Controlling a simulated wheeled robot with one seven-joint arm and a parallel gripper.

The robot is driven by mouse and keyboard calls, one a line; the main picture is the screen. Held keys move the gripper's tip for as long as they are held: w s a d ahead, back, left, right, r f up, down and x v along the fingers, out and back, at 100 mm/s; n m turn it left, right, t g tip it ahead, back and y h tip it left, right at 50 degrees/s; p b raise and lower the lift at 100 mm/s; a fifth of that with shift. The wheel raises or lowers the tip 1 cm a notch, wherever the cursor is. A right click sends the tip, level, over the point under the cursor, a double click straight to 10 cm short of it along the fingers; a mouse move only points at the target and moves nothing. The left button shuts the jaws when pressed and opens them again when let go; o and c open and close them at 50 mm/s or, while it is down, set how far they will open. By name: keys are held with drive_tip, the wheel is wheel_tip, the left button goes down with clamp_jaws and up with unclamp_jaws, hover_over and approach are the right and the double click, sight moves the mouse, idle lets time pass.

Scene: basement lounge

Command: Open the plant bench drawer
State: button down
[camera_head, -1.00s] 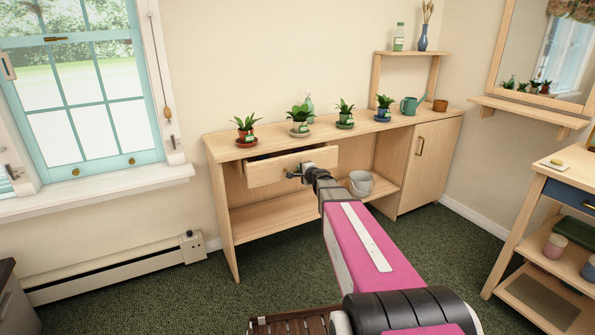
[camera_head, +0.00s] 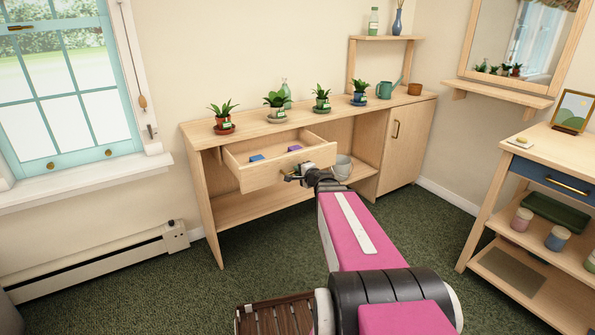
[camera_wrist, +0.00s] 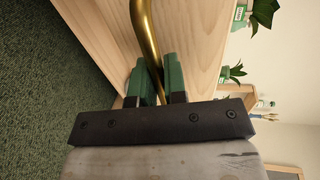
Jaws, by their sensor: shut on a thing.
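The plant bench (camera_head: 205,205) is pale wood and stands against the wall. Its drawer (camera_head: 255,182) is pulled well out, and a blue item (camera_head: 257,158) and a purple item (camera_head: 295,149) lie inside. My gripper (camera_head: 291,175) is at the drawer front. In the wrist view the green fingers of my gripper (camera_wrist: 156,82) are shut around the brass drawer handle (camera_wrist: 145,25), with the drawer front (camera_wrist: 100,40) just beyond. In the head view the gripper hides most of the handle.
Several potted plants stand on the bench top, among them one in a red pot (camera_head: 223,118). A grey bucket (camera_head: 342,166) sits on the lower shelf behind my arm. A wooden cart (camera_head: 500,205) is at right. Green carpet (camera_head: 130,290) is clear at left.

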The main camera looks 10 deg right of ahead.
drive_tip(key=c, duration=1.2)
unclamp_jaws()
drive_tip(key=shift+s, duration=0.15)
drive_tip(key=v, duration=1)
drive_tip(key=shift+s+d, duration=0.15)
drive_tip(key=shift+s, duration=0.15)
